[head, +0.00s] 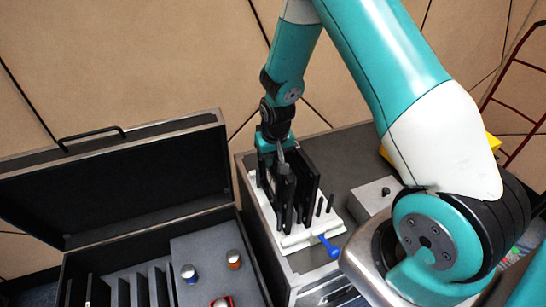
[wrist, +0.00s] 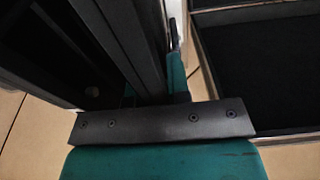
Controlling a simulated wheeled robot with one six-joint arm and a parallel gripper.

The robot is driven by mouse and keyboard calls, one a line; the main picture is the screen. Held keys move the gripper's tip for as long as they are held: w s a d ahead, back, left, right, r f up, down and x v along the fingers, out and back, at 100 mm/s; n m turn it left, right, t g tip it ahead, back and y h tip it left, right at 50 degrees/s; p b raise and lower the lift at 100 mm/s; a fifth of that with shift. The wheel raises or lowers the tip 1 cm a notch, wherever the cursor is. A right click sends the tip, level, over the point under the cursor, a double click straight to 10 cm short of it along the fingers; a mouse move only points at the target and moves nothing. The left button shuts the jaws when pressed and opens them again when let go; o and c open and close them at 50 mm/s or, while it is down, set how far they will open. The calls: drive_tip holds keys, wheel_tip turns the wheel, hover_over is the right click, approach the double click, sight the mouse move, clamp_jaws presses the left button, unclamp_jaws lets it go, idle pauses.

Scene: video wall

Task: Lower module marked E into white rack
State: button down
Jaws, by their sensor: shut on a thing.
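The white rack (head: 296,240) stands on the grey cart top in the head view, with dark upright modules in it. My gripper (head: 282,166) is above the rack's far left part, pointing down, and is shut on a black module (head: 284,198). The held module is upright, at the rack's slots; I cannot tell how deep it sits. Another black module (head: 311,180) stands close on its right. No letter E is readable. In the wrist view, a dark panel (wrist: 60,50) fills the upper left, close to my gripper, and its lower end is hidden.
An open black case (head: 110,180) with dark slots and a grey foam part stands at left. Small capped items (head: 233,259) lie in it. A blue-handled tool (head: 328,246) lies at the rack's front right. A grey box (head: 373,199) stands right of the rack.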

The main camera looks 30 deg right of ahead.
drive_tip(key=c, duration=0.5)
unclamp_jaws()
drive_tip(key=shift+r+p, duration=3.05)
drive_tip(key=shift+r, duration=1)
drive_tip(key=shift+a, duration=0.1)
